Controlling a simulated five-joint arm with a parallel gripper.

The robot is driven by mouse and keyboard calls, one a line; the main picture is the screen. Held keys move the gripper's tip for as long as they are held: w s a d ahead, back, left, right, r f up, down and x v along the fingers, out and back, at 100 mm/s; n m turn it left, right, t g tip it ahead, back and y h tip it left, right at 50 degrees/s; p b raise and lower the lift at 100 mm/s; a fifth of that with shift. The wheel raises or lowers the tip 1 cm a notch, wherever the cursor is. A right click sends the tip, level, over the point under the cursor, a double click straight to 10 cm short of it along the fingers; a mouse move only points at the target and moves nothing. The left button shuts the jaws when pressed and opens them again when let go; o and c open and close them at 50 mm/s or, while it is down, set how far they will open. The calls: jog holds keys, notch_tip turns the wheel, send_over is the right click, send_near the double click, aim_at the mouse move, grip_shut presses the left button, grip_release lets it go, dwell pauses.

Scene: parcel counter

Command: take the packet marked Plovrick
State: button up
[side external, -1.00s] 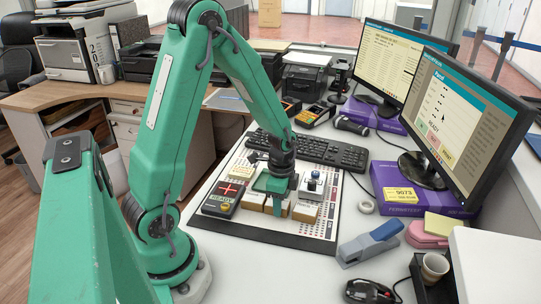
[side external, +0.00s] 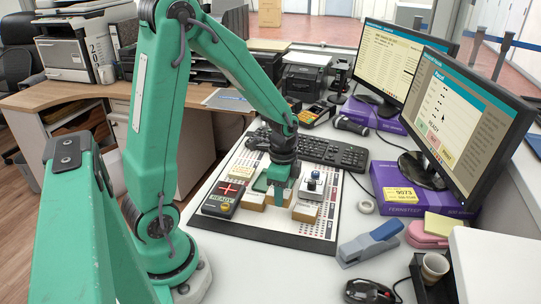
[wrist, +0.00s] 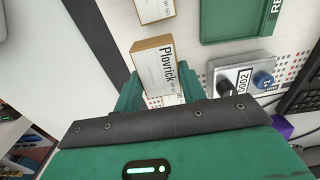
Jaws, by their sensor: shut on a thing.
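The packet marked Plovrick (wrist: 156,68) is a small tan box with a white label, seen in the wrist view. It sits between the two green fingers of my gripper (wrist: 160,88), which are shut on it. In the side view my gripper (side external: 280,194) is over the white board, with the held packet (side external: 277,206) partly behind a finger. I cannot tell clearly whether the packet is clear of the board. Another tan packet (wrist: 155,10) with a white label lies just beyond it in the wrist view, its name cut off.
Tan packets stand on either side, one left (side external: 251,201) and one right (side external: 305,212). A grey box with knobs (side external: 312,186), a green tray (wrist: 235,32) and a dark READY device (side external: 222,198) are close by. A keyboard (side external: 335,153) lies behind.

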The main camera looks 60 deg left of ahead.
jog(key=s+d+r, duration=0.2)
jog(key=d+r, duration=0.4)
jog(key=d, duration=0.4)
jog(key=shift+s, duration=0.4)
jog(key=shift+r, duration=0.1)
